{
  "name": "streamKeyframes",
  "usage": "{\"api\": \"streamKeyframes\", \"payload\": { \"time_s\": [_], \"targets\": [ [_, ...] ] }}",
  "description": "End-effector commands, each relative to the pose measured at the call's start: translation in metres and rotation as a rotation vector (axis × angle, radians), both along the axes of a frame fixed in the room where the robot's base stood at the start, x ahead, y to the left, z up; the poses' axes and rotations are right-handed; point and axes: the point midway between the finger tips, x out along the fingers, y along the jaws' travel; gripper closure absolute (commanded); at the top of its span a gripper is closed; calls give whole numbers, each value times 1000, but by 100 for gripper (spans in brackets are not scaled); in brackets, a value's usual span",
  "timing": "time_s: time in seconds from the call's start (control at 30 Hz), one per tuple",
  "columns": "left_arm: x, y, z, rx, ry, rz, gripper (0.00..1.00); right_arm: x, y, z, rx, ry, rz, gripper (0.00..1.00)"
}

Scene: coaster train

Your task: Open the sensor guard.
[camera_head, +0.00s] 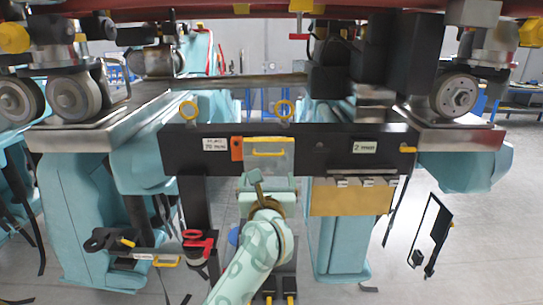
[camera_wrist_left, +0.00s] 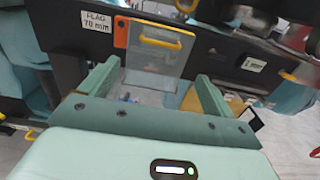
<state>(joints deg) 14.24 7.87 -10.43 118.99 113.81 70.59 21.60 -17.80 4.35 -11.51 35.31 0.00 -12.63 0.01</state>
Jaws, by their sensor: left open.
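The sensor guard looks to be the clear grey panel (camera_head: 281,162) with a yellow bar handle (camera_head: 268,153) on the dark beam. An orange block (camera_head: 237,149) sits at its left edge. The panel lies flat against the beam front and appears closed. It also shows in the left wrist view (camera_wrist_left: 150,61), with its handle (camera_wrist_left: 160,42) across its upper part. My left gripper (camera_head: 268,178) is just below and in front of the panel. In the left wrist view its two green fingers (camera_wrist_left: 157,80) are spread wide, with nothing between them. My right gripper is not seen.
The dark beam (camera_head: 330,136) carries labels reading FLAG 70 mm and 2 mm. A tan block (camera_head: 350,198) hangs below it at right. Wheeled train parts (camera_head: 72,95) stand above.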

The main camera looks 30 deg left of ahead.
Motion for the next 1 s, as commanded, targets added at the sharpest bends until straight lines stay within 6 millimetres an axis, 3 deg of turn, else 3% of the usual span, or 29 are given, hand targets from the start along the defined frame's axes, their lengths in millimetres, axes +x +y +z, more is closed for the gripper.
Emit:
{"api": "streamKeyframes", "payload": {
  "time_s": [0.2, 0.43, 0.6, 0.9, 1.0],
  "targets": [
    [49, 31, 3, 4, 1, 2, 11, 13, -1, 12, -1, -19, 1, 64],
    [88, 54, 2, 3, 1, 2, 11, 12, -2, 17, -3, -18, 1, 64],
    [101, 62, 1, 1, 0, 0, 11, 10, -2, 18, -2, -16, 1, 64],
    [103, 63, 0, 2, 0, 0, 11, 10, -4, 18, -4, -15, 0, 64],
    [103, 63, 0, 2, 0, 0, 36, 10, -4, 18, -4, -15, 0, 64]
  ]
}}
